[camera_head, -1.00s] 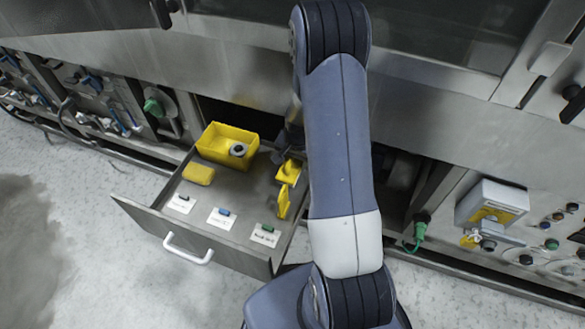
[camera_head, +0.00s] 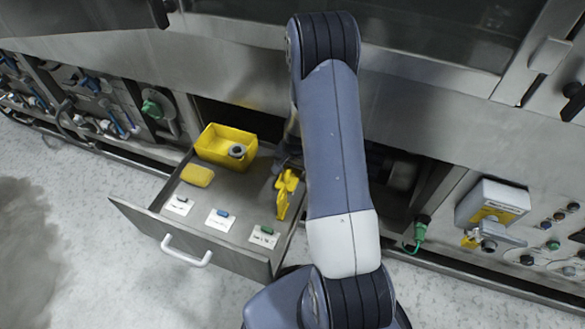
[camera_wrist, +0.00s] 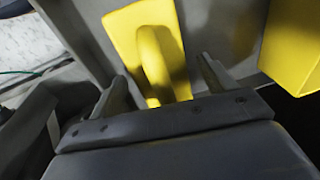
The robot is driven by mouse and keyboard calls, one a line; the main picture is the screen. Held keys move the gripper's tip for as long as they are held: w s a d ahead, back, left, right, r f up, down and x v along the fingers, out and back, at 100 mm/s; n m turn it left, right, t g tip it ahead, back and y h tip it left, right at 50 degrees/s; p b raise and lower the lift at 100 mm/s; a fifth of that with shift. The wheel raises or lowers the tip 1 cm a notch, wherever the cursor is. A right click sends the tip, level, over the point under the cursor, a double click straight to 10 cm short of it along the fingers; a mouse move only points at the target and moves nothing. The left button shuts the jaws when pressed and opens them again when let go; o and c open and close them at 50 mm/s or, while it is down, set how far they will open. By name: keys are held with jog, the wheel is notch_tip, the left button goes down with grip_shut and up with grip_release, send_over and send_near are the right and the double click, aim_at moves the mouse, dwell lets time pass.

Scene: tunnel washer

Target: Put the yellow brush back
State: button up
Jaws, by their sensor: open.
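The yellow brush (camera_head: 283,205) is at the right side of the open drawer (camera_head: 128,210). In the wrist view the brush (camera_wrist: 122,28) shows a flat yellow block with a curved handle. My gripper (camera_wrist: 163,82) is open, with one finger on each side of the handle's near end. No finger visibly closes on the handle. In the head view my gripper (camera_head: 287,158) is dark and partly hidden by my arm, just behind the brush. I cannot tell whether the brush lies flat on the drawer floor.
A yellow bin (camera_head: 215,143) with a grey ring-shaped object (camera_head: 237,151) stands at the drawer's back left. A yellow sponge (camera_head: 197,175) lies in front of it. Several labelled cards (camera_head: 220,219) line the drawer's front. The drawer's middle is clear.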

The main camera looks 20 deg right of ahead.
aim_at(296, 176)
notch_tip(296, 176, up, 12)
jog(key=s+p, duration=0.2)
dwell(0.5)
jog(key=shift+d, duration=0.1)
dwell(0.3)
